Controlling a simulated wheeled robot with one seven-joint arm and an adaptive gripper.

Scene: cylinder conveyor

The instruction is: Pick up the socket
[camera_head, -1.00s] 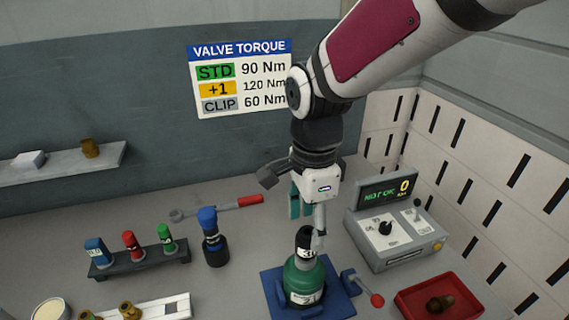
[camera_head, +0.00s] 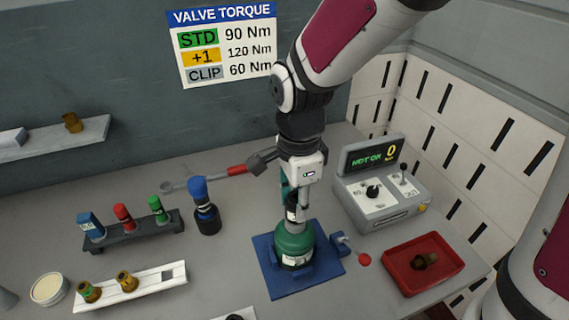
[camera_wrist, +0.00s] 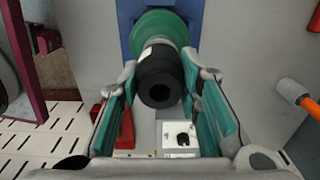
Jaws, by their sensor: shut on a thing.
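The socket is a black cylinder with a white band. It shows in the wrist view (camera_wrist: 158,78) with its open end facing the camera, and in the head view (camera_head: 291,213). It sits upright on top of the green gas cylinder (camera_head: 293,241), whose green shoulder (camera_wrist: 162,27) shows behind it in the wrist view. My gripper (camera_head: 297,205) comes from above and is shut on the socket. In the wrist view its teal-padded fingers (camera_wrist: 168,76) stand on both sides of it. The finger contact is partly hidden in the head view.
A control box (camera_head: 385,195) and a red tray (camera_head: 445,267) are at right. A blue-topped tool (camera_head: 205,208), a wrench (camera_head: 215,176), a small rack (camera_head: 130,237) and a white holder (camera_head: 150,285) are left.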

